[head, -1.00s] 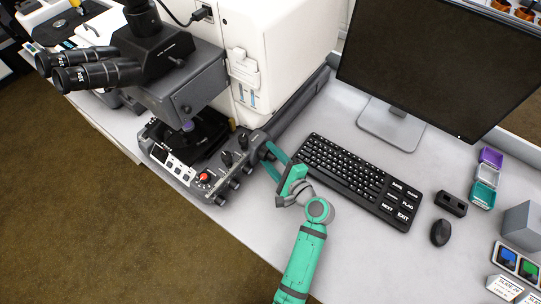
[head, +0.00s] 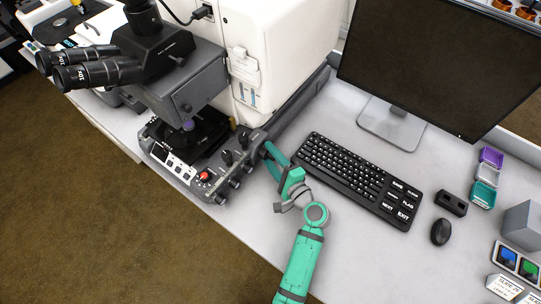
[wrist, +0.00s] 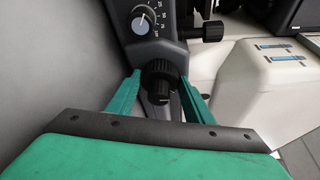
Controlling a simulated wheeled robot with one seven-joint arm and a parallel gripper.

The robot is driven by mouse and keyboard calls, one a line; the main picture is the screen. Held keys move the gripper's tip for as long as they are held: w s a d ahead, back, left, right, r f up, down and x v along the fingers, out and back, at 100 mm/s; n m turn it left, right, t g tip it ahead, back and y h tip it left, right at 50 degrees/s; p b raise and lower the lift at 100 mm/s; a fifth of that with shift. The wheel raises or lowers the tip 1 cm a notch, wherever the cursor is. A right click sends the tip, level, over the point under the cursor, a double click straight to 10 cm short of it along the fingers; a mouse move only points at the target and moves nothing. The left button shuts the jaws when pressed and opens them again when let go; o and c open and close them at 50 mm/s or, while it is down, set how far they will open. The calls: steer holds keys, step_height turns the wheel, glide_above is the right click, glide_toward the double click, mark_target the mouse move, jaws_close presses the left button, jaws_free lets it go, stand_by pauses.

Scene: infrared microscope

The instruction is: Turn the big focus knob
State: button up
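The big focus knob (wrist: 160,70) is a black ribbed knob on the side of the dark microscope base. A smaller black knob (wrist: 160,92) sticks out from its middle toward the camera. My gripper (wrist: 160,78) has its two green fingers spread, one on each side of the big knob, with the tips close to its rim. I cannot tell whether either tip touches it. In the head view my gripper (head: 267,152) is at the right end of the microscope base (head: 205,178), and the knob is largely hidden there.
A dial with white markings (wrist: 142,20) and another side knob (wrist: 212,31) are near the fingers. The keyboard (head: 355,175) lies right of my arm. The white microscope housing (head: 285,45) stands behind. The front desk strip is clear.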

steer(key=o, duration=0.4)
steer(key=shift+c, duration=0.2)
steer(key=shift+s, duration=0.1)
steer(key=v, duration=1)
steer(key=shift+s+d+r, duration=0.1)
steer(key=shift+s+d, duration=0.1)
steer(key=shift+s, duration=0.05)
steer(key=shift+d, duration=0.1)
